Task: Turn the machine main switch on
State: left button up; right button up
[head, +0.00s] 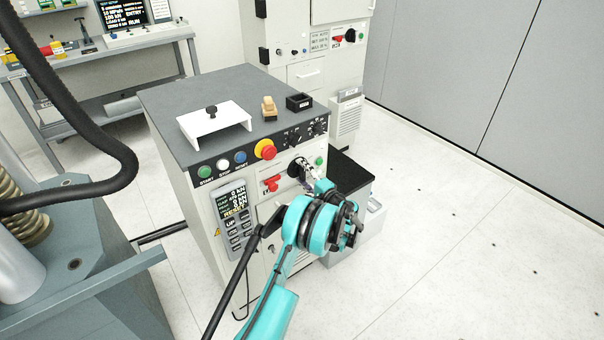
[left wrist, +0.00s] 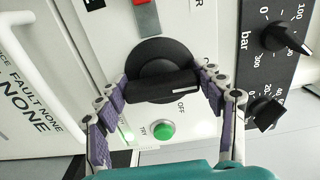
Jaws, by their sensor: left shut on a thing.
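The machine main switch is a black rotary knob with a bar handle (left wrist: 160,92) on a black round base, on the front of a light grey cabinet. It also shows partly in the head view (head: 296,167), behind my gripper. My left gripper (left wrist: 167,88) has its two fingers at either end of the bar and is shut on it; it also shows in the head view (head: 307,174). The bar lies nearly level in the wrist view, with a white mark toward its right end. An OFF label shows just below the right end. My right gripper is in neither view.
A green button (left wrist: 163,129) sits close to the switch. A red handle (head: 271,184) and a red emergency stop (head: 265,149) are nearby on the cabinet. A control pendant (head: 233,214) hangs at its left. A white stand (head: 214,121) is on top. Floor at right is clear.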

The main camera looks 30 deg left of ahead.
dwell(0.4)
pick_arm(q)
jog(key=o, duration=1.2)
jog(key=shift+c, duration=0.2)
jog(key=v, duration=1.2)
jog(key=shift+s+f, duration=0.1)
